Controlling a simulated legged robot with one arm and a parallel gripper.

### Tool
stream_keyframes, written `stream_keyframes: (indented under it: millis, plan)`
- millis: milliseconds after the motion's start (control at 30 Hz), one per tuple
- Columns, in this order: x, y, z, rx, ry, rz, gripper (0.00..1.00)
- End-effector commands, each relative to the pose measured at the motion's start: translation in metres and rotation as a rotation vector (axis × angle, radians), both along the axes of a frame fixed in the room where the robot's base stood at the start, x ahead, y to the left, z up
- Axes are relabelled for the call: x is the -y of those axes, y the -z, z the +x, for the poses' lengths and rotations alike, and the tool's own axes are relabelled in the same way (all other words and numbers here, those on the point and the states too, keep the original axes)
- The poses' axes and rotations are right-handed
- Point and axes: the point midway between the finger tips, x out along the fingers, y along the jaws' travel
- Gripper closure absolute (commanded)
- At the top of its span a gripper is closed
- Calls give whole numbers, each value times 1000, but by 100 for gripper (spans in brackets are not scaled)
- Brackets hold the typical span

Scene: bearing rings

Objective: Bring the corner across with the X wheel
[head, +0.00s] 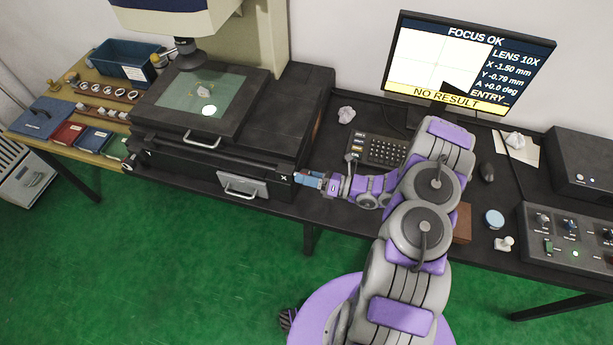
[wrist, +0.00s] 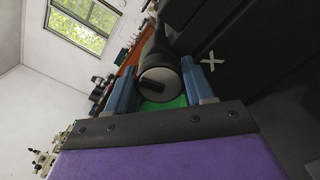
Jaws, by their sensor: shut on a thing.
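My gripper (head: 308,180) is at the right side of the dark measuring stage (head: 235,155), next to a white X mark (head: 284,178). In the wrist view, its two blue fingers stand on either side of the round grey X wheel (wrist: 160,85), shut on it. The X mark also shows there (wrist: 211,61). In the head view the gripper hides the wheel. A small grey part (head: 204,90) lies on the green glass, near a bright spot. The monitor (head: 437,63) shows a white field with a dark corner at lower right, X -1.50 mm, Y -0.79 mm, and NO RESULT.
The lens (head: 187,55) hangs over the stage glass. A control box (head: 570,235) stands at right. Rings and a blue bin (head: 125,62) are on the left bench.

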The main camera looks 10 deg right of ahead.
Motion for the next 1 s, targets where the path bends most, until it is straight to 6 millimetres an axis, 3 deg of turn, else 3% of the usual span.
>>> stream_keyframes:
  millis: [367,1000]
  plan:
    - [1,3,1,98,5,-64,78]
    - [1,5,1,537,3,-320,78]
